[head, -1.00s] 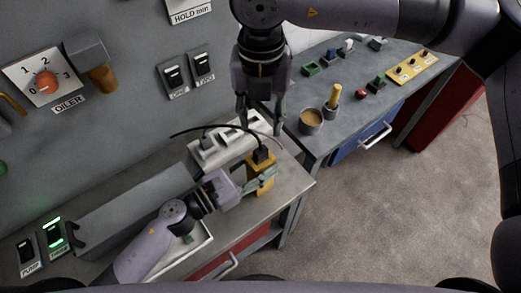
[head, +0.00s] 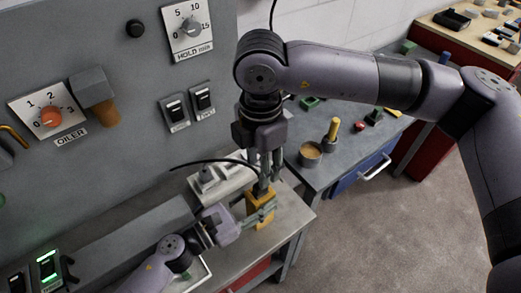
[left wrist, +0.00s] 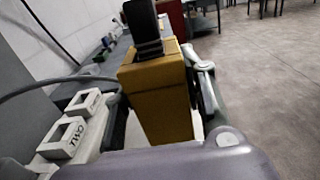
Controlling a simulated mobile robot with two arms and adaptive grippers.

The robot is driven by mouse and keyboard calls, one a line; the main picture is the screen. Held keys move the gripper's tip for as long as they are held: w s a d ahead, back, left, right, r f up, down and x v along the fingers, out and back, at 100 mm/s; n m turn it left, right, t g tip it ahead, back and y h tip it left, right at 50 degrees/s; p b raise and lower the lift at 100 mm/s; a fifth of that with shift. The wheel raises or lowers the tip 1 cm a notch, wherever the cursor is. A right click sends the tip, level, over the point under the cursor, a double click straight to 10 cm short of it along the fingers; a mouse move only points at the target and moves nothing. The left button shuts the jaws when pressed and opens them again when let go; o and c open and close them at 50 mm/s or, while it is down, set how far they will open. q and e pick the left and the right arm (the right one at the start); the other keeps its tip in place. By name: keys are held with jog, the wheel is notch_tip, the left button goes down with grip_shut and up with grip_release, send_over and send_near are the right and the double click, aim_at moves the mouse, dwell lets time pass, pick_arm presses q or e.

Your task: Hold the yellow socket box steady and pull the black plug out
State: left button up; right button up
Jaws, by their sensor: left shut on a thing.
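The yellow socket box (head: 261,212) stands on the grey bench. In the left wrist view, the box (left wrist: 160,95) is upright, with the black plug (left wrist: 143,28) in its top. My left gripper (head: 262,214) is shut on the box from the side, and one finger lies along its right face in the left wrist view. My right gripper (head: 264,178) points down from above, its fingertips at the plug just over the box. The fingers mostly hide the plug in the head view, so I cannot tell whether they grip it. A black cable (head: 215,161) runs left from there.
A white socket strip (head: 212,183) lies behind the box; its outlets, one labelled TWO (left wrist: 62,139), show in the left wrist view. A grey panel with switches rises at the left. A second bench holds a cup (head: 310,154) and small parts.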

notch_tip(320, 180, down, 8)
jog(key=shift+r, duration=0.1)
jog(key=shift+c, duration=0.6)
grip_shut()
jog(key=shift+r, duration=0.15)
jog(key=shift+r, duration=1.35)
jog(key=shift+r, duration=1.5)
